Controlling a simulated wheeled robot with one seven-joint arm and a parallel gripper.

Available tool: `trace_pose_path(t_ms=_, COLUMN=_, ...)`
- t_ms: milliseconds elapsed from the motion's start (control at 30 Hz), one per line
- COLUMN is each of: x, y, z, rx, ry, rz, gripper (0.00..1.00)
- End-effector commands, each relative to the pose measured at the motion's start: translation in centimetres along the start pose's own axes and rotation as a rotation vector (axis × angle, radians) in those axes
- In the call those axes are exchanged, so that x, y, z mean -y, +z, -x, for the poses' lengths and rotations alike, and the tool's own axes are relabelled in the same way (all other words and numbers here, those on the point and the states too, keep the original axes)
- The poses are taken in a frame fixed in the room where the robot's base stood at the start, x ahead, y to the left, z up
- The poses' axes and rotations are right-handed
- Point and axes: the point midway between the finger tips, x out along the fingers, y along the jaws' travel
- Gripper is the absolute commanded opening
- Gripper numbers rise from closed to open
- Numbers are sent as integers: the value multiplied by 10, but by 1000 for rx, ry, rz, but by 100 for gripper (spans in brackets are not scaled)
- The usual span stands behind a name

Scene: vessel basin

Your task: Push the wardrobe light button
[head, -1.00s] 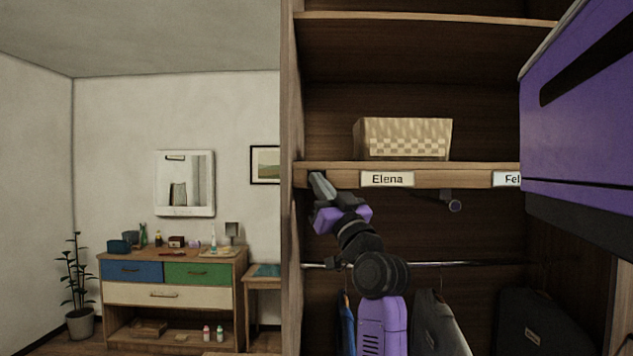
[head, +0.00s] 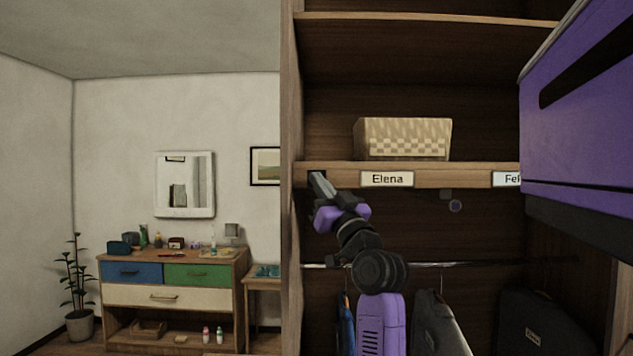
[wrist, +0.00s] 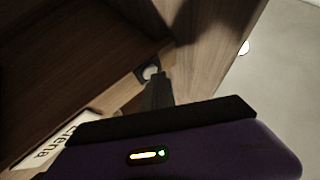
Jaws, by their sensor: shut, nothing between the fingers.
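The light button (wrist: 150,71) is a small pale round disc in a dark square plate. The plate sits on the front edge of the wardrobe shelf, left of the "Elena" label. In the head view the dark plate (head: 317,175) shows just behind my fingertips, and the disc is hidden. My gripper (head: 318,180) is shut and empty, pointing at the plate. In the wrist view my gripper's fingertips (wrist: 157,80) overlap the lower right of the plate, right at the button. I cannot tell whether they touch it.
The "Elena" label (head: 387,179) is right of my gripper. A woven basket (head: 405,139) stands on the shelf. Below are a hanging rail (head: 440,264) and dark garments (head: 438,322). The wardrobe's left side panel (head: 291,120) is close to my gripper. A dresser (head: 170,297) stands far left.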

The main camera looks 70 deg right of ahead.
Motion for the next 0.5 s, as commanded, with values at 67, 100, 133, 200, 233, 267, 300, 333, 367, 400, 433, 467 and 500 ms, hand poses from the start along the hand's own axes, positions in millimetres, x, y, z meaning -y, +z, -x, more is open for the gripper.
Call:
trace_pose_path(t_ms=67, x=0, y=0, z=0, rx=1, ry=0, rz=0, gripper=0)
trace_pose_path(t_ms=100, x=0, y=0, z=0, rx=1, ry=0, rz=0, gripper=0)
trace_pose_path(t_ms=133, x=0, y=0, z=0, rx=1, ry=0, rz=0, gripper=0)
trace_pose_path(t_ms=200, x=0, y=0, z=0, rx=1, ry=0, rz=0, gripper=0)
trace_pose_path(t_ms=233, x=1, y=0, z=1, rx=1, ry=0, rz=0, gripper=0)
trace_pose_path(t_ms=267, x=1, y=-1, z=2, rx=1, ry=0, rz=0, gripper=0)
trace_pose_path(t_ms=300, x=2, y=-1, z=3, rx=1, ry=0, rz=0, gripper=0)
trace_pose_path(t_ms=333, x=2, y=-2, z=4, rx=1, ry=1, rz=0, gripper=0)
trace_pose_path(t_ms=367, x=3, y=-2, z=5, rx=2, ry=1, rz=1, gripper=0)
trace_pose_path(t_ms=400, x=4, y=-4, z=6, rx=2, ry=1, rz=1, gripper=0)
trace_pose_path(t_ms=433, x=5, y=-5, z=8, rx=1, ry=1, rz=1, gripper=0)
trace_pose_path(t_ms=467, x=6, y=-6, z=9, rx=1, ry=0, rz=1, gripper=0)
trace_pose_path(t_ms=500, x=7, y=-6, z=10, rx=2, ry=0, rz=1, gripper=0)
